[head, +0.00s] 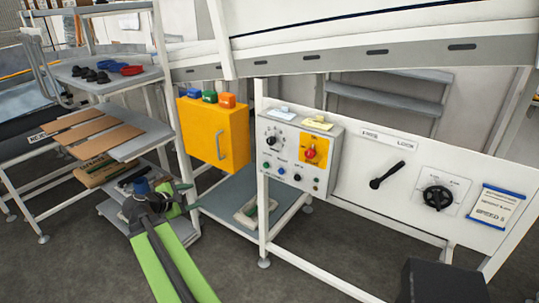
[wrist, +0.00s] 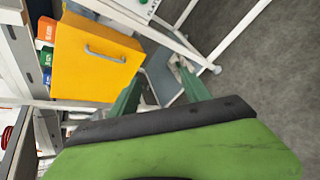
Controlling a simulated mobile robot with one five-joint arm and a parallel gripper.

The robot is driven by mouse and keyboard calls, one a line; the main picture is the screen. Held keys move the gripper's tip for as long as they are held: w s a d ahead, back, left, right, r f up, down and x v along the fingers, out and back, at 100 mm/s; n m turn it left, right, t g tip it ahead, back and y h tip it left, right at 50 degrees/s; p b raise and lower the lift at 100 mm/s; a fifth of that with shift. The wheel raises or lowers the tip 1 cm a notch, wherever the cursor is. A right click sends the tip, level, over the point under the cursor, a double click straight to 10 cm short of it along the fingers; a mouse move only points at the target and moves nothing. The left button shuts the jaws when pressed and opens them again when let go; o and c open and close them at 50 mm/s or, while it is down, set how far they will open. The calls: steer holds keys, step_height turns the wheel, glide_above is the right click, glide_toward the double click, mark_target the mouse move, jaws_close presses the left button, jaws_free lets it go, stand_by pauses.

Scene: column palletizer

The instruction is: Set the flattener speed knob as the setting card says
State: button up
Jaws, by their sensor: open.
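A round black knob (head: 438,198) with a marked dial plate sits on the white panel at the right of the head view. I cannot read its numbers. The setting card (head: 496,206), with blue edges, is fixed right of the knob; its large line seems to read "SPEED 5". My gripper (head: 190,198) is at the lower left of the head view, far left of the knob and touching nothing that I can see. In the wrist view, its green fingers (wrist: 158,88) are apart with nothing between them. The knob and card are not in the wrist view.
A black lever (head: 387,175) under a "FREE / LOCK" label is left of the knob. A grey control box (head: 296,152) has another black knob and a red-yellow switch. A yellow cabinet (head: 213,133) stands left of it. A dark box (head: 438,284) is below the panel.

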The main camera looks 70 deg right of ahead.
steer(key=s+d+r+n+g+h+b, duration=0.1)
steer(key=s+d+r+n+g+h, duration=0.2)
steer(key=s+d, duration=0.4)
steer(key=s+d+r+n+h+b, duration=0.1)
steer(key=s+d+r+n+h, duration=0.1)
steer(key=s+d+r+n, duration=0.45)
steer(key=m, duration=0.3)
glide_toward(269, 143)
steer(key=x, duration=1)
steer(key=shift+d, duration=0.1)
jaws_close()
